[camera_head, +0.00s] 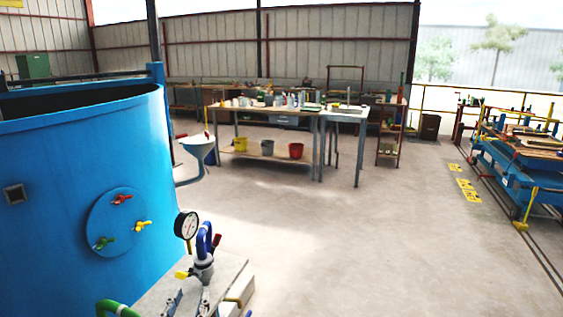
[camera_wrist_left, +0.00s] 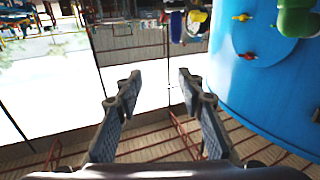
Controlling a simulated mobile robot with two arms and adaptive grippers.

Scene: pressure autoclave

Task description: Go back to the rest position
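A round plate on the tank carries a red valve (camera_head: 121,199), a green valve (camera_head: 104,242) and a yellow valve (camera_head: 142,225). My right gripper is in neither view.
A green pipe (camera_head: 116,308) is at the lower left. Workbenches (camera_head: 265,158) stand at the back, a blue rail cart (camera_head: 515,175) at the right. The middle floor (camera_head: 370,240) is clear.

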